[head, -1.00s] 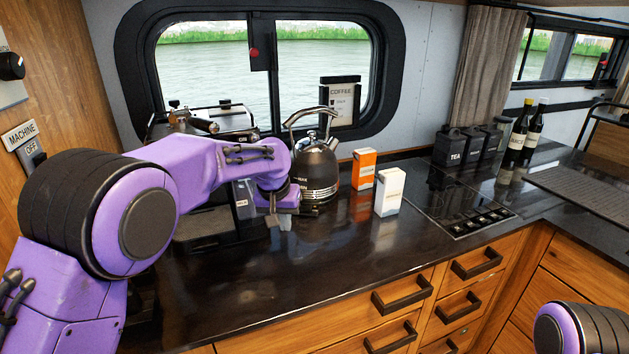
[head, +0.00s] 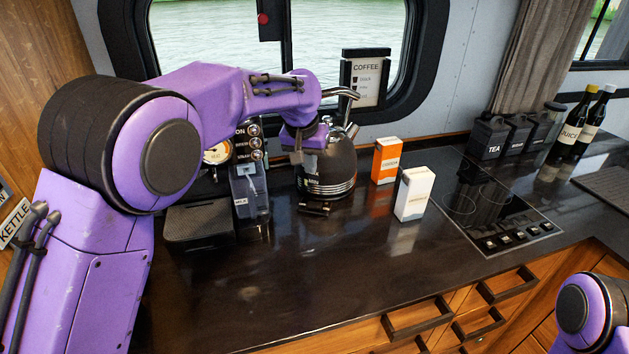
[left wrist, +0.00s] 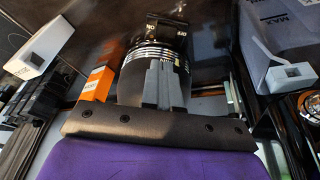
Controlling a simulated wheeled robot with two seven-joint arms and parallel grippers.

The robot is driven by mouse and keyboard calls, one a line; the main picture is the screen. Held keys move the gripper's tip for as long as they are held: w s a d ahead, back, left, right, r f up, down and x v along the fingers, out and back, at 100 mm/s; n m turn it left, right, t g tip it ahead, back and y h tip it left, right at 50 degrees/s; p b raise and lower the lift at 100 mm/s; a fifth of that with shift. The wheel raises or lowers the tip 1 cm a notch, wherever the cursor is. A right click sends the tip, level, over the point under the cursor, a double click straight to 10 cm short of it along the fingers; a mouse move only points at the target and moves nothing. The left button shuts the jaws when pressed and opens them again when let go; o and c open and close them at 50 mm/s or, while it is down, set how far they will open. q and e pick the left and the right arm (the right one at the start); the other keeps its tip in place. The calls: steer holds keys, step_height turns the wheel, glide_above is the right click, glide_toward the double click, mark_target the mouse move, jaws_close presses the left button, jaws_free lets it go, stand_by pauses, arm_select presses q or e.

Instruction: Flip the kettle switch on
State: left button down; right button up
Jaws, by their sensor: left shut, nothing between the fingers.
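The dark round kettle (head: 333,179), with a metal handle and silver bands, stands on the counter by the window. Its switch (head: 315,208) is a dark piece low at the front; in the left wrist view the switch (left wrist: 166,32) shows at the kettle's base with markings at both sides, one reading OFF. Whether it is tilted on or off I cannot tell. My left gripper (head: 309,172) is shut and empty, in front of the kettle's body and above the switch. Its grey fingers (left wrist: 161,75) lie together over the kettle's body in the wrist view; contact cannot be told.
A coffee machine (head: 248,190) stands left of the kettle. An orange box (head: 387,160) and a white box (head: 414,194) stand to its right, with a cooktop (head: 487,205) beyond. The front counter (head: 290,275) is clear. Part of my right arm shows bottom right.

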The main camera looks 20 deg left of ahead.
arm_select(q)
steer(key=p, duration=0.2)
glide_above(320, 205)
steer(key=f, duration=0.9)
steer(key=shift+s+a+f, duration=0.1)
steer(key=shift+a+f, duration=0.05)
steer(key=shift+a, duration=0.2)
steer(key=f, duration=0.3)
steer(key=f+p, duration=0.1)
steer(key=shift+s+d+f, duration=0.3)
steer(key=shift+f, duration=0.1)
steer(key=shift+w+f, duration=0.1)
steer(key=shift+f, duration=0.05)
arm_select(e)
steer(key=r, duration=0.1)
steer(key=w+r, duration=0.1)
steer(key=shift+w+r, duration=0.1)
steer(key=shift+r, duration=0.3)
